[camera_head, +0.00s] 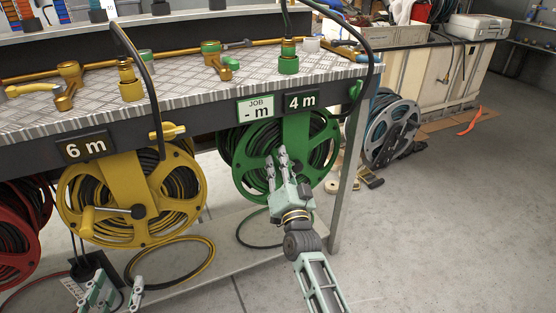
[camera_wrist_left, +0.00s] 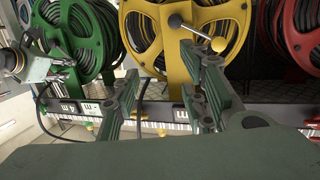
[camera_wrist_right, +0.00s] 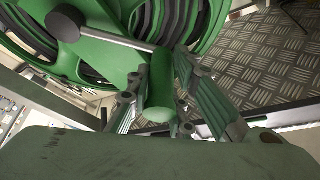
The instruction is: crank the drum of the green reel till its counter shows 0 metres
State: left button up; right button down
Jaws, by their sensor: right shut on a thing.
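The green reel (camera_head: 326,137) hangs under the bench, with black hose on its drum. Its counter (camera_head: 301,101) shows 4 m. My right gripper (camera_head: 277,168) is in front of the drum. In the right wrist view it is shut on the green crank handle (camera_wrist_right: 161,88), whose grey arm (camera_wrist_right: 115,38) runs to the hub (camera_wrist_right: 66,22). In the head view the gripper hides the handle. My left gripper (camera_head: 118,293) is low at the left, below the yellow reel. In the left wrist view its fingers (camera_wrist_left: 162,98) are apart with nothing between them.
Beside the counter, a JOB sign (camera_head: 257,107) reads "- m". The yellow reel (camera_head: 72,195), with a 6 m counter (camera_head: 86,147), and a red reel (camera_head: 36,190) hang to the left. A bench leg (camera_head: 346,180) stands right of the green reel.

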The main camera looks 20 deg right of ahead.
pick_arm(q)
jog(key=s+a+f+g+y+p, duration=0.2)
jog(key=s+a+f+g, duration=0.1)
jog(key=s+f+g, duration=0.55)
jog(key=s+a+f+g+y+p, duration=0.1)
jog(key=s+a+f+g+p, duration=0.1)
jog(key=s, duration=0.3)
jog(key=s+a+f+g+p, duration=0.2)
jog(key=s+p, duration=0.1)
jog(key=s, duration=0.1)
notch_tip(320, 180, down, 19)
jog(key=p, duration=0.4)
jog(key=shift+s+d+g, duration=0.3)
jog(key=shift+s+g, duration=0.15)
pick_arm(e)
jog(key=d+r+m+g+h, duration=0.2)
jog(key=d+m+g, duration=0.1)
jog(key=d+m, duration=0.5)
jog(key=shift+r+m+g, duration=0.25)
jog(key=shift+m+g, duration=0.15)
jog(key=shift+m, duration=0.7)
jog(key=c, duration=1.8)
grip_release()
jog(key=shift+o, duration=0.6)
jog(key=shift+d+r, duration=0.1)
